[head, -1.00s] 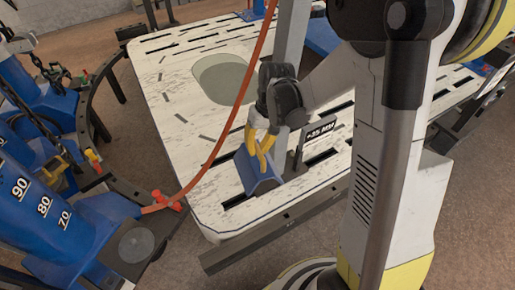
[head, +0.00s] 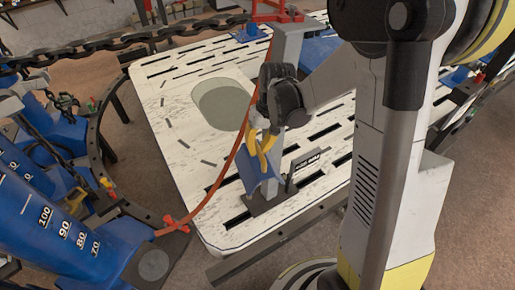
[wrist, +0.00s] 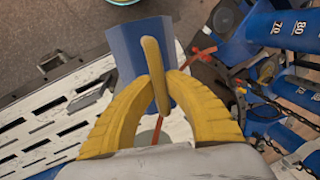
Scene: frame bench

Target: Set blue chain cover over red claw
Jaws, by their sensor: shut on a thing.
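The blue chain cover (head: 259,184) is a bent blue plate below my gripper (head: 263,150), at the front of the white slotted bench. My yellow fingers are shut on it. In the wrist view the cover (wrist: 130,45) extends beyond my fingers (wrist: 158,82), which hide part of it. Whether the cover touches the bench is unclear. A red claw (head: 276,13) shows at the top edge of the head view, by the grey post and the end of a dark chain. It is far from the cover, and its upper part is cut off.
The white bench (head: 165,130) has slots and an oval opening (head: 222,104). A grey post (head: 290,45) stands behind my gripper. An orange hose (head: 225,175) crosses the bench to a red fitting (head: 173,225). The dark chain (head: 130,42) spans the back left. Blue numbered machinery (head: 45,220) stands left.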

